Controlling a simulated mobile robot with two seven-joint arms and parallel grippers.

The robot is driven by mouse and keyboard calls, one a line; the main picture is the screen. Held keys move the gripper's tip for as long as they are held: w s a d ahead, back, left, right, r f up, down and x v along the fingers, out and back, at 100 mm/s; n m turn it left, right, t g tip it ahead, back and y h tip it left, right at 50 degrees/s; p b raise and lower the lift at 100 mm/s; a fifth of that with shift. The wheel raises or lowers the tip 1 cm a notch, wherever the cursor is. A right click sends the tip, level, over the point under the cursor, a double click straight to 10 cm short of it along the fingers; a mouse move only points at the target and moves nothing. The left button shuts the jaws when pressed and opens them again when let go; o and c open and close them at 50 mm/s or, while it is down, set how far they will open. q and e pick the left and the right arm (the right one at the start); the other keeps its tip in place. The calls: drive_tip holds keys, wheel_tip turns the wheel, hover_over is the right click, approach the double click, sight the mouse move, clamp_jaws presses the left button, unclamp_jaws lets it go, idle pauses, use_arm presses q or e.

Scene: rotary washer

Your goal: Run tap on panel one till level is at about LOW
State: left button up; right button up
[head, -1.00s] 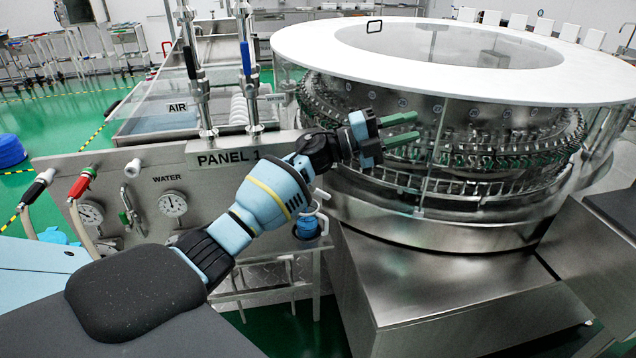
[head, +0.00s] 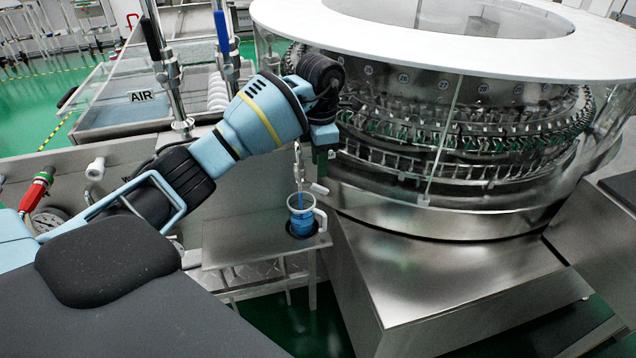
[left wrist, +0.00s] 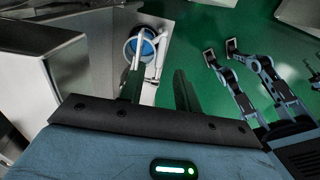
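A small metal tap (head: 298,165) with a pale lever (head: 319,188) stands above a blue jug (head: 302,222) with a white rim and handle. The jug, its blue interior and the tap parts also show in the left wrist view (left wrist: 140,47). Any level mark is too small to read. My left gripper (head: 326,152) points down beside the tap, its fingers mostly hidden in the head view. In the left wrist view its green fingers (left wrist: 157,84) are apart, with pale tap parts close to the left finger; contact cannot be told. The PANEL 1 label is hidden behind my arm.
The jug is on a small steel shelf (head: 225,245). The large rotary washer (head: 450,215) with a white top ring (head: 300,25) stands close on the right. A red-handled valve (head: 36,190) and a gauge (head: 48,220) are at the left of the panel.

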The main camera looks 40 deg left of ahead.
sight(320, 186)
use_arm(q)
drive_tip(key=shift+f, duration=3.95)
clamp_jaws()
